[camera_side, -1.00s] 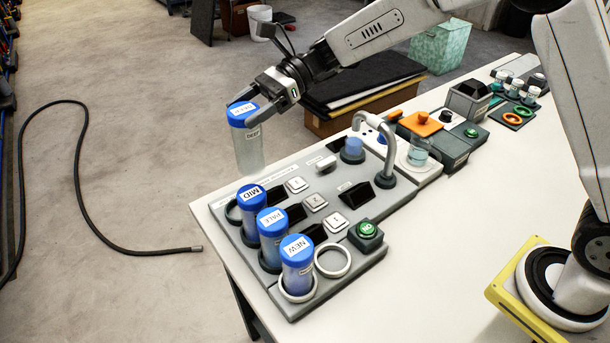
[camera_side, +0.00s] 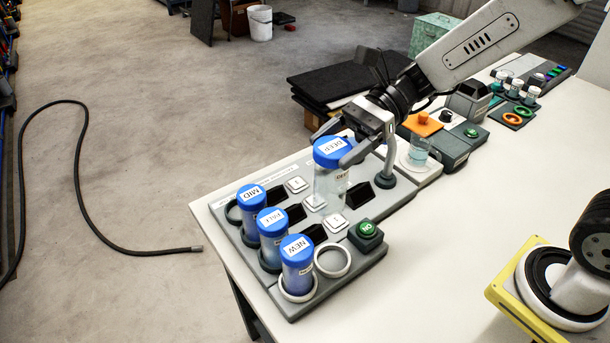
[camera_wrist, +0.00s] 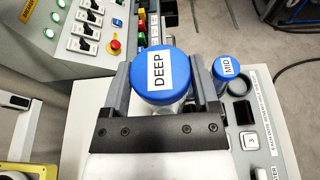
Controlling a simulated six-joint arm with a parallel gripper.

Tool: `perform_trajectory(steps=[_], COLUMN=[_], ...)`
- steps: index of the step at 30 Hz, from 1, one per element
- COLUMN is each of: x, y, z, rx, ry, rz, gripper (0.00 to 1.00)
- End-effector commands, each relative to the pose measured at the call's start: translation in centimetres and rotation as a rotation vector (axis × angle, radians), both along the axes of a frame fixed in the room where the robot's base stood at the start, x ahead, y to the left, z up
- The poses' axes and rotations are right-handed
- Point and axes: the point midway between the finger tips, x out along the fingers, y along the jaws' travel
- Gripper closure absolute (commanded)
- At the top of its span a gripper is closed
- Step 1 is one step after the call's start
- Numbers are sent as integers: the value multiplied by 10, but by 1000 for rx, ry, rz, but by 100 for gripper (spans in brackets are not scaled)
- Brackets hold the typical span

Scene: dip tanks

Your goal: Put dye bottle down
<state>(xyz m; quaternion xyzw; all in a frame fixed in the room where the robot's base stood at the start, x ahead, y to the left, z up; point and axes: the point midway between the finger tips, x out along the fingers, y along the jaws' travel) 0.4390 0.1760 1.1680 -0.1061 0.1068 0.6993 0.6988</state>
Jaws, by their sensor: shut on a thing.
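The dye bottle (camera_side: 331,185) is clear with a blue cap labelled DEEP. My gripper (camera_side: 345,150) is shut on it just below the cap and holds it upright over the middle of the grey panel. In the wrist view, the DEEP cap (camera_wrist: 162,75) sits between my two fingers. Bottles labelled MID (camera_side: 252,215), PALE (camera_side: 272,238) and NEW (camera_side: 297,267) stand along the panel's left side. An empty white ring (camera_side: 332,261) lies right of NEW. A dark ring (camera_side: 233,212) beside MID looks empty. The held bottle hides part of the panel behind it.
The grey panel (camera_side: 330,300) carries white square buttons, dark angled blocks and a green button (camera_side: 366,230). A glass beaker (camera_side: 418,152) stands behind. The white table (camera_side: 480,230) is clear at the right.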

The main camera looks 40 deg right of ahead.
Motion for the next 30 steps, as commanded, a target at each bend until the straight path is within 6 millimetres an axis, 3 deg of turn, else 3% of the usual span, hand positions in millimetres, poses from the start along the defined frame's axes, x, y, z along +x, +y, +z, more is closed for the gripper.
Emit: perform_trajectory(steps=[7, 30], x=[-20, -20], y=[-4, -4], z=[-2, -68], rx=[3, 2], ry=[0, 2], rz=[-1, -1], gripper=[100, 100])
